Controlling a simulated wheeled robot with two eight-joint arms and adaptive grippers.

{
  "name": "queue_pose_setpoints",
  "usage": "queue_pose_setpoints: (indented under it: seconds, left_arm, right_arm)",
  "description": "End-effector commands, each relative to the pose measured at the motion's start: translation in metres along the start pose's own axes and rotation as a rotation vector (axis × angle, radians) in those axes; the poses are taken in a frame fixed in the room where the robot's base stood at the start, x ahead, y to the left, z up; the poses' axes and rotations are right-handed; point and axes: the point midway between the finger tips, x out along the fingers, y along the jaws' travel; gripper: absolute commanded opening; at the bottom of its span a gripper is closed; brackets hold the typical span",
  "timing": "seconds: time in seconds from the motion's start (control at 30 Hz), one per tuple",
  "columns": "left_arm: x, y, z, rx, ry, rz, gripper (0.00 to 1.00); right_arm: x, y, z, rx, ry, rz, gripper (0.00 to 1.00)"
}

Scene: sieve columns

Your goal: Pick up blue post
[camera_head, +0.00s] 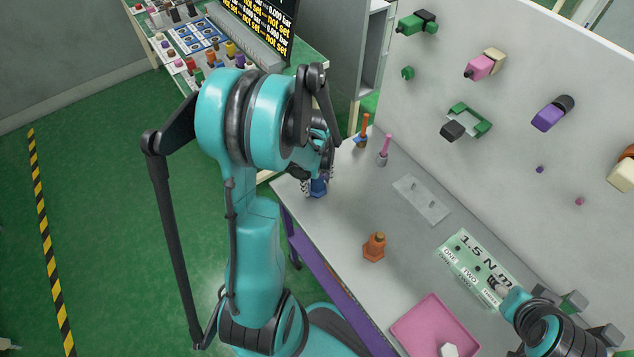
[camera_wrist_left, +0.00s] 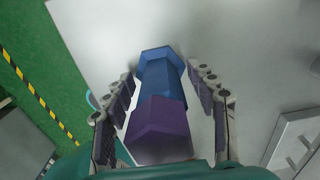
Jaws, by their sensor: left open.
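The blue post (camera_head: 318,187) stands near the left end of the grey table, partly hidden behind my left arm and gripper. In the left wrist view the blue post (camera_wrist_left: 160,75) has a blue hexagonal part and a purple hexagonal part nearer the camera. My left gripper (camera_head: 318,181) is open, with one finger on each side of the post. In the left wrist view a gap shows between each finger and the post. My right gripper (camera_head: 512,305) is at the lower right by a pale green box; its jaw state is not clear.
An orange post (camera_head: 361,132) and a pink post (camera_head: 384,150) stand behind the blue post. An orange hexagonal piece (camera_head: 375,247), a flat grey plate (camera_head: 421,200), a pink tray (camera_head: 430,325) and a pale green box (camera_head: 475,268) are on the table. A pegboard-like wall (camera_head: 520,60) holds coloured parts.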

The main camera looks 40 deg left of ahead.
Motion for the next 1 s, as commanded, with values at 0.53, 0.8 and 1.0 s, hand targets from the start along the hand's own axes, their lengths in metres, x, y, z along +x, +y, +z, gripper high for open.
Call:
queue_pose_setpoints:
  seconds: [0.53, 0.8, 1.0]
  left_arm:
    - [-0.001, 0.0, 0.0, 0.0, 0.0, 0.0, 0.0]
    - [-0.027, 0.0, 0.0, 0.0, 0.0, 0.0, 0.0]
    - [-0.059, -0.002, -0.026, 0.006, 0.0, 0.0, 0.0]
  right_arm:
    - [-0.001, 0.0, -0.001, 0.0, 0.0, 0.0, 0.56]
    - [-0.011, 0.0, -0.008, 0.0, 0.0, 0.0, 0.56]
    - [-0.024, 0.0, -0.017, 0.0, 0.0, 0.0, 0.56]
